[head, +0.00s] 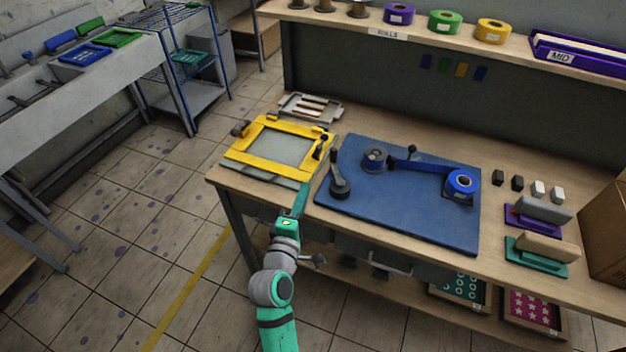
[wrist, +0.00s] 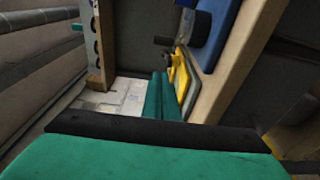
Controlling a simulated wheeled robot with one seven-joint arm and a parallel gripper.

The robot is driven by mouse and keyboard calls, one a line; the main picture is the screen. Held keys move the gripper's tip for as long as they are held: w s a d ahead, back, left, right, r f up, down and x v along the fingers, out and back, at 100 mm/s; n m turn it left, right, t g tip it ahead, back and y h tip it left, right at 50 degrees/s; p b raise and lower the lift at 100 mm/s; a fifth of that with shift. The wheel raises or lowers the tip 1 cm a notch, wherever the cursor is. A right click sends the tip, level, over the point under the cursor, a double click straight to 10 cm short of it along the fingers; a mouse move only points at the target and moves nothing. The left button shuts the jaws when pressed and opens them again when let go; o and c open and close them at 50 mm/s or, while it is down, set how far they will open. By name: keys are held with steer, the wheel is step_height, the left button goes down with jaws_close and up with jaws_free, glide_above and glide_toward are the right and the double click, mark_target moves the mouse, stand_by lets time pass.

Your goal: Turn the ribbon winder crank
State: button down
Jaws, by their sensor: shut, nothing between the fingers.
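The ribbon winder sits on a blue board (head: 400,212) on the workbench. A dark grey crank-like lever (head: 338,178) with a round base stands at the board's left edge. A grey winding hub (head: 375,160) is behind it, and a blue ribbon (head: 425,166) runs from the hub to a blue roll (head: 462,184) on the right. My gripper (head: 303,188) is shut and empty, at the bench's front edge, left of the lever and apart from it. Its green fingers also show in the wrist view (wrist: 163,97), with part of the blue board (wrist: 224,30) beyond.
A yellow screen frame (head: 250,152) lies left of the board, close to my fingers. Stamps (head: 540,208) and small blocks (head: 517,183) stand to the right. A shelf (head: 420,30) with rolls runs along the back. Open tiled floor (head: 150,200) lies left of the bench.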

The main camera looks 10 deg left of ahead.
mark_target(337, 166)
steer(key=w, duration=0.9)
steer(key=shift+w, duration=0.1)
steer(key=shift+w+d, duration=1.1)
steer(key=shift+d, duration=0.05)
steer(key=shift+w+d, duration=0.25)
